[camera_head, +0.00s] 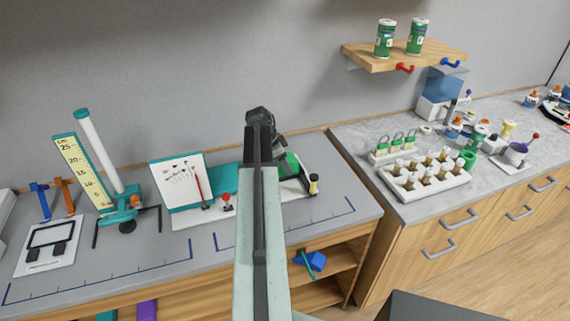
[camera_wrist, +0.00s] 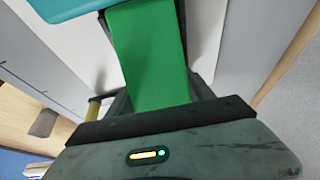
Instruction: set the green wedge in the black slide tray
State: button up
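The green wedge shows in the wrist view (camera_wrist: 155,60) as a bright green block between the two dark fingers of my gripper (camera_wrist: 148,35). A finger lies along each side and seems to touch it. In the head view a patch of bright green (camera_head: 284,166) shows beside my gripper (camera_head: 283,152), partly hidden by my arm. It is over the right end of the left bench. I cannot surely pick out the black slide tray; a black frame (camera_head: 50,234) on a white board stands at the far left, and a black item (camera_head: 553,113) is at the far right.
A teal-edged white board with a chart (camera_head: 180,178) stands left of my arm. A teal stand with a white tube (camera_head: 100,150) is farther left. A white rack of vials (camera_head: 423,182) stands on the right bench. A shelf (camera_head: 405,55) hangs above.

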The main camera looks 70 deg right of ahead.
jog(key=o, duration=0.5)
jog(key=p+v, duration=0.7)
jog(key=v, duration=0.1)
jog(key=shift+r+p, duration=0.1)
jog(key=shift+p, duration=0.2)
